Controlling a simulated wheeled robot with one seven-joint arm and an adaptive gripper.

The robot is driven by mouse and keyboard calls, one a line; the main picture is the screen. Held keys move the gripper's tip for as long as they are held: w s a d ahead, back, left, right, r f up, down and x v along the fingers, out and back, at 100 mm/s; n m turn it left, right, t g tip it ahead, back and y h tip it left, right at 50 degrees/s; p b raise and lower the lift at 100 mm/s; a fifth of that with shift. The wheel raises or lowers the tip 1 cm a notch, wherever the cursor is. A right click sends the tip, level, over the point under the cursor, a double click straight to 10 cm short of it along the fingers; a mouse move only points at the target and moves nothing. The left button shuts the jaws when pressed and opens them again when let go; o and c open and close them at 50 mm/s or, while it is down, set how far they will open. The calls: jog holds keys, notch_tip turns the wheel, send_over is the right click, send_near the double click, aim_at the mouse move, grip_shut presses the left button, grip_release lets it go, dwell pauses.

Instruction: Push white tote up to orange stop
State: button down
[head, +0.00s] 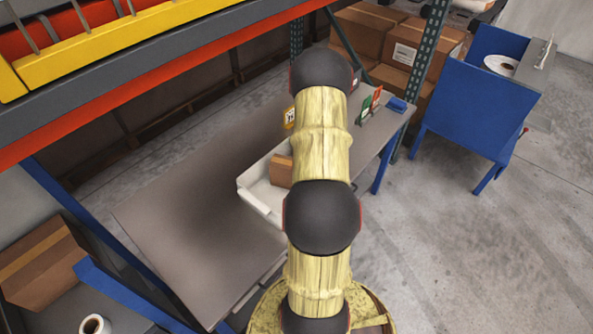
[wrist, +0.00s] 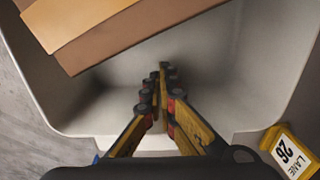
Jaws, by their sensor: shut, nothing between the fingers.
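The white tote (head: 262,194) stands on the grey table, partly hidden behind my arm in the head view. Its pale inside wall (wrist: 290,75) fills much of the wrist view. A brown carton (head: 281,170) sits in it and also shows at the top of the wrist view (wrist: 120,30). My gripper (wrist: 163,70) is shut and empty, its fingers reaching over the tote's near rim; I cannot tell whether they touch it. The head view hides the gripper behind my arm. A small orange-red piece (head: 377,94) beside a green one may be the orange stop.
The grey table (head: 185,215) is bare left of the tote. A yellow lane 26 sign (wrist: 290,150) stands close beside the tote. An orange rack beam (head: 200,70) crosses above. A blue stand (head: 470,110) is at right.

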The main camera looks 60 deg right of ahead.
jog(key=shift+s+d, duration=0.2)
jog(key=shift+d, duration=0.65)
notch_tip(320, 180, up, 10)
jog(key=p, duration=0.6)
